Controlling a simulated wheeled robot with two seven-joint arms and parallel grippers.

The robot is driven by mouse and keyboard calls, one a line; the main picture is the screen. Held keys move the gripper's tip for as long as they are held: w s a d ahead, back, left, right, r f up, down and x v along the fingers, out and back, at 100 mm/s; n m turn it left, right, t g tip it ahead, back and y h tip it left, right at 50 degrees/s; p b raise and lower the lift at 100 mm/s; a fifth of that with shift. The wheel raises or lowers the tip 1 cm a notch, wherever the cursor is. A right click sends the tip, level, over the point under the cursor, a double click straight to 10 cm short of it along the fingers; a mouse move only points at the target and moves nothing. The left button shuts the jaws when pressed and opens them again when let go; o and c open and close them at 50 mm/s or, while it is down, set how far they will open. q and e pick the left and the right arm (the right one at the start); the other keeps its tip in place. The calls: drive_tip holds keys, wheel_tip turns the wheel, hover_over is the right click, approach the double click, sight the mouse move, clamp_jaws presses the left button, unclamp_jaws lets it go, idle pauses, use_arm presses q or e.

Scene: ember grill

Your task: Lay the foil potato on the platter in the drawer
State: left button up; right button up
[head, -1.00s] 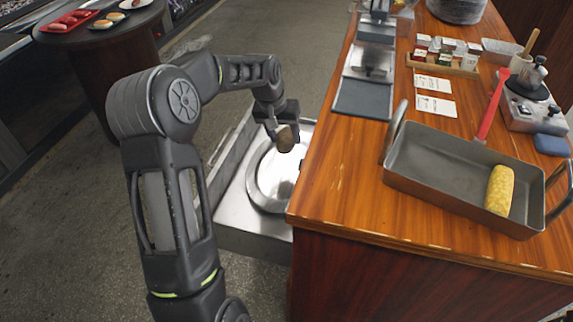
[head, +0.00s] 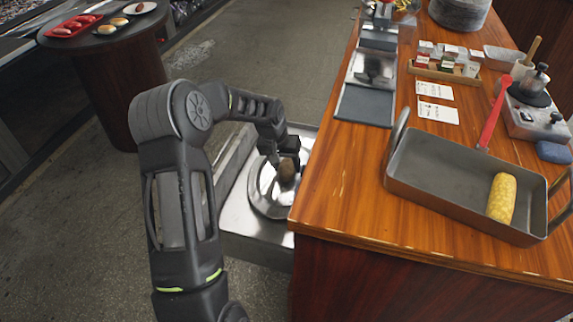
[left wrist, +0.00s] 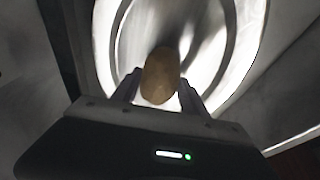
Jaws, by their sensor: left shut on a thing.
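The potato (head: 287,171) looks brown and rounded. My left gripper (head: 280,162) is shut on it and holds it over the round metal platter (head: 256,196), which lies in the open metal drawer (head: 238,222) at the counter's left side. A pale bright patch shows just below the potato; I cannot tell whether it is foil or a reflection. In the left wrist view the potato (left wrist: 160,76) sits between the two fingers, with the shiny platter (left wrist: 105,35) behind it. Whether the potato touches the platter is unclear. My right gripper is not in view.
The wooden counter (head: 345,215) stands close to the right of the drawer. On it are a deep grey pan (head: 430,180) with a yellow roll (head: 501,198), a red-handled tool (head: 493,115) and cards. A dark round table (head: 125,45) stands at the back left.

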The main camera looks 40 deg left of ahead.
use_arm(q)
drive_tip(key=shift+f, duration=0.15)
drive_tip(key=o, duration=1.6)
drive_tip(key=shift+c, duration=0.2)
drive_tip(key=v, duration=1.2)
